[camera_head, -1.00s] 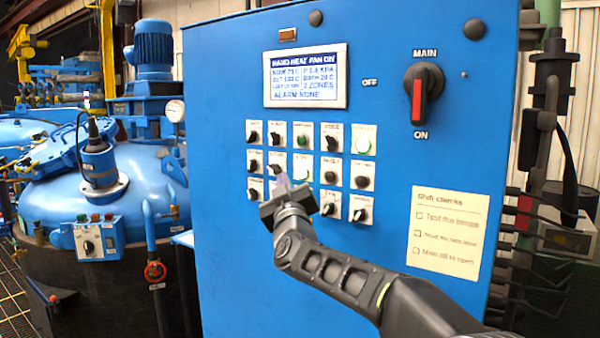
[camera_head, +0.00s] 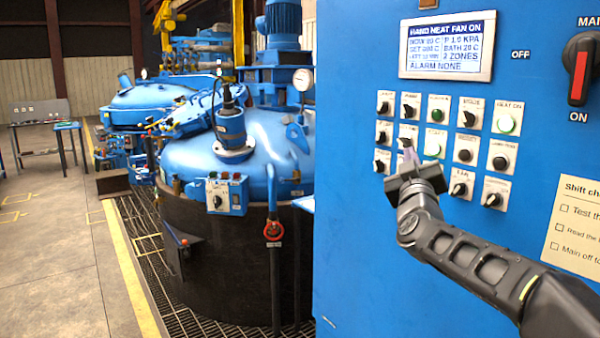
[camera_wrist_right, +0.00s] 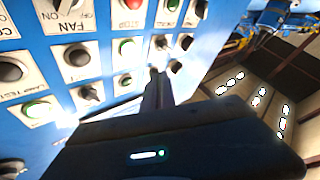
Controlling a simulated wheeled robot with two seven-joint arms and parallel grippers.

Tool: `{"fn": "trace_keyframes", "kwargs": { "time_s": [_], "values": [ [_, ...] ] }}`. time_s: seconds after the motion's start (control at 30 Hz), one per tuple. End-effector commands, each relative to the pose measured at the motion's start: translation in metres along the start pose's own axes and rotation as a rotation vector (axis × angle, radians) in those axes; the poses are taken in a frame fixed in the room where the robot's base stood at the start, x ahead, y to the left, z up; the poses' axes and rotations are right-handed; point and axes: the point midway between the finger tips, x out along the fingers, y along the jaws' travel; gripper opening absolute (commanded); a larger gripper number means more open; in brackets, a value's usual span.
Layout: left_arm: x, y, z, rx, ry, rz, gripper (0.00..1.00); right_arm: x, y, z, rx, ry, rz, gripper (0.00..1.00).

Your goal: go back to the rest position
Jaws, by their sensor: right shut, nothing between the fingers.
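My right gripper (camera_head: 408,155) is shut and empty, in front of the lower left switches of the blue control panel (camera_head: 350,140). Its fingers point at the panel; I cannot tell whether they touch a switch. In the right wrist view, the narrow shut fingers (camera_wrist_right: 157,90) reach toward the small knobs and lamps. The knob behind the fingertips is partly hidden. My left gripper is not in view.
The red main switch (camera_head: 578,70) is at upper right. Left of the panel stands a blue-lidded furnace (camera_head: 245,160) with a red valve (camera_head: 273,231). Open floor (camera_head: 60,270) lies farther left, with a bench (camera_head: 42,140) behind.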

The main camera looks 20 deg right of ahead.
Motion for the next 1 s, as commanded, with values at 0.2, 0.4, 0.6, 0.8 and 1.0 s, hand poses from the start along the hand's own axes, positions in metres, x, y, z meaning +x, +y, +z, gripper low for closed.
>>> {"fn": "trace_keyframes", "kwargs": {
  "time_s": [0.2, 0.4, 0.6, 0.8, 1.0],
  "values": [
    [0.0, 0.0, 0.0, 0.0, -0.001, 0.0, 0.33, 0.0, -0.001, 0.0, 0.068, -0.002, -0.005, 0.0],
    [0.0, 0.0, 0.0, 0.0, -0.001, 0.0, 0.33, -0.015, -0.058, 0.038, 0.309, -0.08, -0.135, 0.0],
    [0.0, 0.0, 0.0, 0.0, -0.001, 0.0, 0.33, -0.061, -0.176, 0.131, 0.476, -0.3, -0.334, 0.0],
    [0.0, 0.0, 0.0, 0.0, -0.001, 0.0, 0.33, -0.148, -0.286, 0.225, 0.585, -0.575, -0.509, 0.0],
    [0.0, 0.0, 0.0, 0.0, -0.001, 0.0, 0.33, -0.269, -0.369, 0.304, 0.64, -0.876, -0.654, 0.0]
  ]
}}
